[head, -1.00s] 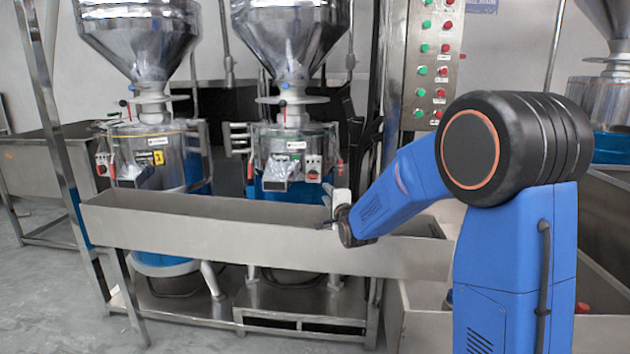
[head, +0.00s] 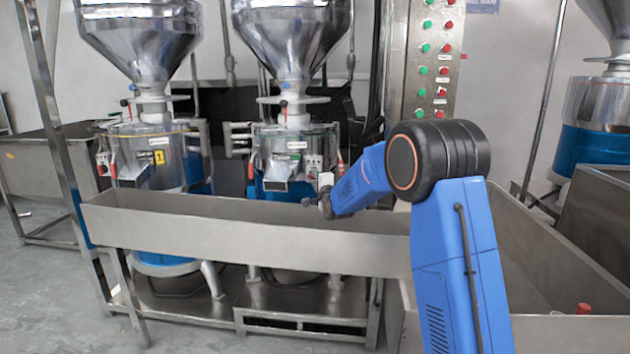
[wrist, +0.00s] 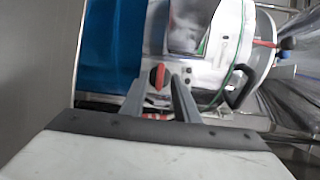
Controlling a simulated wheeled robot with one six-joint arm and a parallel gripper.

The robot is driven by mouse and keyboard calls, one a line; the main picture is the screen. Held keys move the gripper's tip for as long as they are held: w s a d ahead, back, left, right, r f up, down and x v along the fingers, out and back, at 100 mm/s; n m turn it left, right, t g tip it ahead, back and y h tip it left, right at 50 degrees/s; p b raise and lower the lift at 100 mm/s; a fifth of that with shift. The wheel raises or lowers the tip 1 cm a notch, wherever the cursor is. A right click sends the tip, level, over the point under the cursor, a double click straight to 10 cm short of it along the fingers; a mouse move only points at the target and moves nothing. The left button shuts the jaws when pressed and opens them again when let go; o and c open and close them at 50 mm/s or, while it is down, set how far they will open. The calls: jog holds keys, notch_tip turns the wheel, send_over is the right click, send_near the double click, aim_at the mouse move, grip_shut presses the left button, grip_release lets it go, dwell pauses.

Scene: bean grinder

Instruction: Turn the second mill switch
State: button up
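The second mill (head: 290,150) is the right one of the two mills behind the trough, with a steel hopper on top. Its small white switch box (head: 314,163) sits on the front right of its body. In the wrist view a red switch knob (wrist: 157,75) shows between the fingertips. My gripper (head: 308,201) is at the trough's back side, just below the switch box in the picture. In the wrist view my gripper (wrist: 158,88) has its two grey fingers apart, with the knob seen in the gap. I cannot tell whether they touch it.
A long steel trough (head: 250,232) runs in front of both mills, below my arm. The first mill (head: 152,150) stands to the left. A control panel (head: 432,60) with green and red buttons is behind my arm. A steel bin (head: 560,250) lies at the right.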

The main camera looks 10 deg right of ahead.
jog(key=shift+w, duration=0.5)
grip_shut()
